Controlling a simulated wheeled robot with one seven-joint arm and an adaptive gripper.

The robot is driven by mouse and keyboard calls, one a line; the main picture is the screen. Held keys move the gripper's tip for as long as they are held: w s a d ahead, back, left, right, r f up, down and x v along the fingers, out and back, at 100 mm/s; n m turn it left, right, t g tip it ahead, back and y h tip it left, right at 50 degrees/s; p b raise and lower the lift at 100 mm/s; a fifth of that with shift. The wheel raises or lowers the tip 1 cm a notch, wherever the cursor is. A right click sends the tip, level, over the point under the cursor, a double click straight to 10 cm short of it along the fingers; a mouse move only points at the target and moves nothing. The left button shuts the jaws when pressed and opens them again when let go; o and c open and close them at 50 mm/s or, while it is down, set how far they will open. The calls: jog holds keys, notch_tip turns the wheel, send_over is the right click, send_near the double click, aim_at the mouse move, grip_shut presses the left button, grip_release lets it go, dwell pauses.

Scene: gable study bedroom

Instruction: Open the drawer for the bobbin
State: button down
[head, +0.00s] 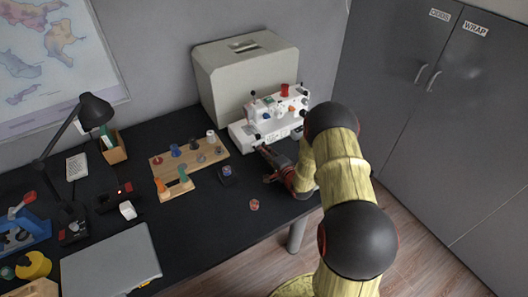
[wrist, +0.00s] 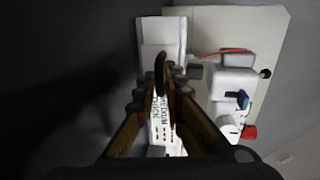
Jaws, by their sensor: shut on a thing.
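A white sewing machine (head: 275,116) stands at the back right of the black desk, with a red spool (head: 285,90) on top. In the wrist view its white left-end part (wrist: 163,30) lies in front of my gripper (wrist: 168,82). A dark curved handle (wrist: 159,64) shows between the fingertips, and the fingers appear shut on it. The drawer's front is mostly hidden by the fingers, and I cannot tell how far it is open. In the head view my gripper (head: 266,163) is low at the machine's front left. A small reddish round piece, perhaps a bobbin (head: 254,204), lies on the desk.
A wooden board (head: 162,160) with several spools stands left of the machine, with a small dark block (head: 227,180) nearby. A grey case (head: 220,75) stands behind the machine. A lamp (head: 92,110) and a closed laptop (head: 110,262) are further left. Grey cupboards (head: 390,110) stand right.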

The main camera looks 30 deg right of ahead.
jog(key=shift+s+f, duration=0.15)
dwell(0.5)
jog(key=shift+s, duration=0.3)
jog(key=s+p, duration=0.2)
jog(key=s, duration=0.4)
jog(key=shift+s+d, duration=0.1)
jog(key=shift+s, duration=0.3)
jog(key=shift+s+f, duration=0.1)
jog(key=shift+s, duration=0.4)
jog(key=c, duration=2.1)
grip_release()
jog(key=shift+o, duration=0.7)
jog(key=shift+w, duration=0.1)
